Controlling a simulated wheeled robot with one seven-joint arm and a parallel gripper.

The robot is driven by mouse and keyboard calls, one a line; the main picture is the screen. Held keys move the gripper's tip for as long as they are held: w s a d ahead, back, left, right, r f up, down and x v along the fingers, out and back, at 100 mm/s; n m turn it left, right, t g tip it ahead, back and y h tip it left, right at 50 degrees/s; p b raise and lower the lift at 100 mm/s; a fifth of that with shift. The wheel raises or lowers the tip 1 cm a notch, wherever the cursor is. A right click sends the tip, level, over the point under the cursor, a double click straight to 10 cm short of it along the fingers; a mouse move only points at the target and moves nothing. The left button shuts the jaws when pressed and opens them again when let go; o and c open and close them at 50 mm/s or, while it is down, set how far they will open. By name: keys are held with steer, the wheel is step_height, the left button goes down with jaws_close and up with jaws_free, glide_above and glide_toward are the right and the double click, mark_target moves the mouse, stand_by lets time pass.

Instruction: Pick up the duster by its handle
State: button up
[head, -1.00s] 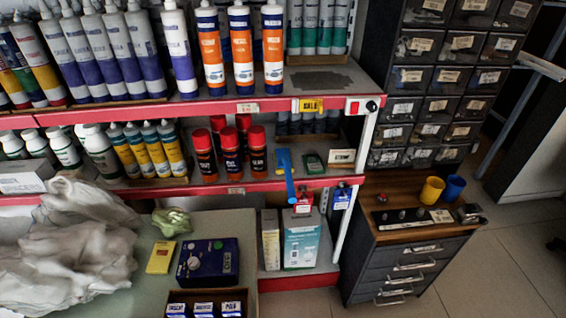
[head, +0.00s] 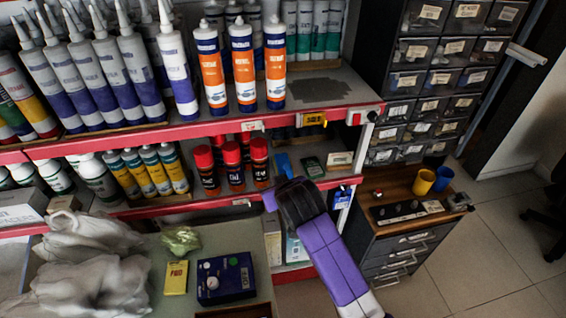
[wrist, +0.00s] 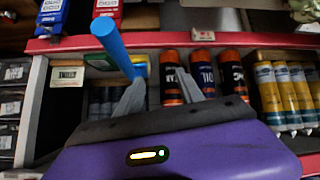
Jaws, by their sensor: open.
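The duster (head: 283,165) lies at the front of the lower red-edged shelf. In the head view, its blue upper part shows just above my arm, which hides the rest. The handle is beside the left finger in that view, outside the gap between the fingers. I cannot tell whether they touch. In the head view, my arm hides the fingertips.
Red-capped cans (head: 232,165) stand left of the duster. A small green box (head: 312,166) and a labelled box (head: 339,163) sit to its right. The upper shelf (head: 320,92) overhangs. A drawer cabinet (head: 405,240) stands at the right, with open floor beyond.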

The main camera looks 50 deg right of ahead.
steer(key=s+d+g, duration=0.1)
steer(key=g, duration=0.1)
steer(key=s+m+g, duration=0.1)
steer(key=s+d+m+g, duration=0.1)
steer(key=s+g, duration=0.1)
steer(key=shift+d+f+g+y+p, duration=0.2)
steer(key=shift+d+g+y+p, duration=0.1)
steer(key=shift+y+p, duration=0.1)
steer(key=shift+x, duration=1.2)
steer(key=shift+p+x, duration=0.45)
steer(key=shift+x, duration=2.2)
steer(key=shift+w+d+r, duration=0.1)
steer(key=shift+d+r, duration=0.05)
steer(key=shift+d, duration=0.05)
jaws_close()
